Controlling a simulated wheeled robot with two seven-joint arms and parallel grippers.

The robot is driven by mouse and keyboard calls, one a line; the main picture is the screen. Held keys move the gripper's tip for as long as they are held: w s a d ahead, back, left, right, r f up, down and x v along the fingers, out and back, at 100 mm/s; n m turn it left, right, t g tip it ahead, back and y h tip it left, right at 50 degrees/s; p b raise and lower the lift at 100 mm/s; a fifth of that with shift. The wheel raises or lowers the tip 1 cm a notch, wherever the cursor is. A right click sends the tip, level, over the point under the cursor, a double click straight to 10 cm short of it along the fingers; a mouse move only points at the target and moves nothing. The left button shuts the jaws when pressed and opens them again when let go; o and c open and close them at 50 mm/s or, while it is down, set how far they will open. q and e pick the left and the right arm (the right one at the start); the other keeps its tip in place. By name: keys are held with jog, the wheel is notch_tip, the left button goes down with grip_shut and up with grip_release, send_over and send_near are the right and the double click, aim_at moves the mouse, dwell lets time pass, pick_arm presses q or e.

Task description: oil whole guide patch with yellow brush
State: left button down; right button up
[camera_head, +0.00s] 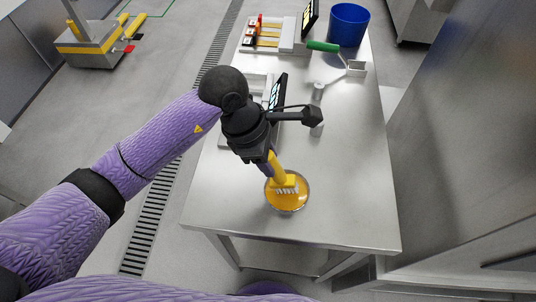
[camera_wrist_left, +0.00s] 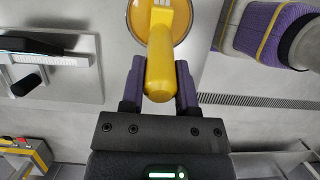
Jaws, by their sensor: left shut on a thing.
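My left gripper (camera_head: 270,160) is shut on the handle of the yellow brush (camera_head: 284,180) near the front of the steel table. In the left wrist view, the fingers (camera_wrist_left: 161,78) close on both sides of the brush's yellow handle (camera_wrist_left: 159,72). The brush's pale bristles point down into, or just above, a round dish of yellow oil (camera_head: 289,205); I cannot tell if they touch the oil. The dish also shows at the top of the left wrist view (camera_wrist_left: 182,18). I cannot make out a guide patch. My right gripper is not in view.
The steel table (camera_head: 345,205) is bare right of the dish. Behind my left wrist stands a device with a dark screen (camera_head: 278,92). Farther back are a green-handled tool (camera_head: 323,46), a small metal cylinder (camera_head: 318,91), a blue bin (camera_head: 348,25) and a tray of coloured items (camera_head: 262,36).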

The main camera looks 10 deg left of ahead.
pick_arm(q)
jog(key=shift+f+b, duration=0.4)
dwell(1.2)
notch_tip(320, 180, up, 7)
jog(key=p, duration=0.5)
jog(key=shift+r, duration=0.15)
dwell(0.4)
